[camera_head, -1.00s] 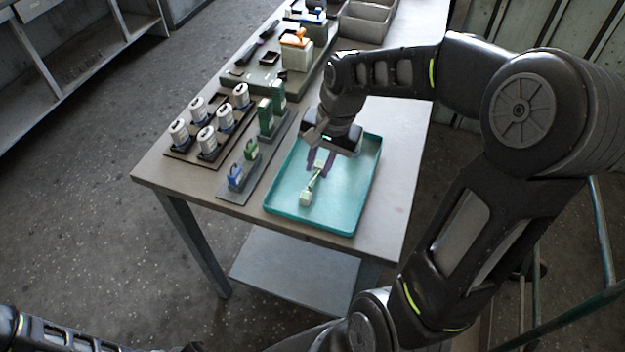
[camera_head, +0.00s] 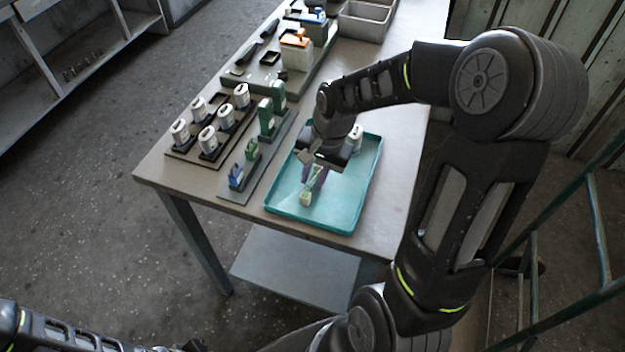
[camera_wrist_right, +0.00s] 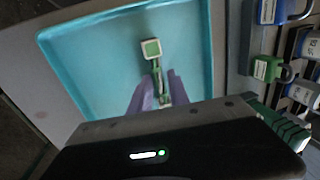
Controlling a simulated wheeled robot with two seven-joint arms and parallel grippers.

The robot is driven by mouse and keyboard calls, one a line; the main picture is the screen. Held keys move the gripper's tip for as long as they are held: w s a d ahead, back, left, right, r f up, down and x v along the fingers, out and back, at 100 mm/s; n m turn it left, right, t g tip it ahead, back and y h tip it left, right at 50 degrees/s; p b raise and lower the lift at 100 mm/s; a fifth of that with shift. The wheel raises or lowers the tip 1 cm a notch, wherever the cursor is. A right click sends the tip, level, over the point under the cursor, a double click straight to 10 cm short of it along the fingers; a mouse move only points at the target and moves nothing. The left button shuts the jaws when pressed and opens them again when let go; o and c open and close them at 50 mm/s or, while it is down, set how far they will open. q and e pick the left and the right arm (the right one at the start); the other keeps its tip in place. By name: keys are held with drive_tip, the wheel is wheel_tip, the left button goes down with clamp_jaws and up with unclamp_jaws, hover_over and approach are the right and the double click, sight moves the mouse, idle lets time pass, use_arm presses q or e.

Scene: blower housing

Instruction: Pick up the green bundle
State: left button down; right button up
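The green bundle (camera_head: 306,198) lies in the teal tray (camera_head: 335,224), with a pale green-topped block at its near end. In the right wrist view the same bundle (camera_wrist_right: 152,50) shows its square block and a thin green stretch running down between my fingers. My right gripper (camera_head: 316,178) points down over the tray. Its purple fingers (camera_wrist_right: 160,86) stand apart on either side of the thin part, with a gap visible. The bundle's far end is partly hidden by the gripper. My left gripper is out of view; only part of its arm shows at the lower left.
A white canister (camera_head: 356,132) stands at the tray's far end, close to my right wrist. Left of the tray, a grey strip (camera_head: 235,195) holds blue and green pieces. A rack (camera_head: 180,152) holds several white canisters. The tray's near right area is clear.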

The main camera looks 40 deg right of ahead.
sight(314, 179)
drive_tip(key=shift+c, duration=0.2)
clamp_jaws()
drive_tip(key=shift+r, duration=0.1)
wheel_tip(314, 179, up, 10)
drive_tip(key=b, duration=0.1)
idle(0.6)
idle(0.4)
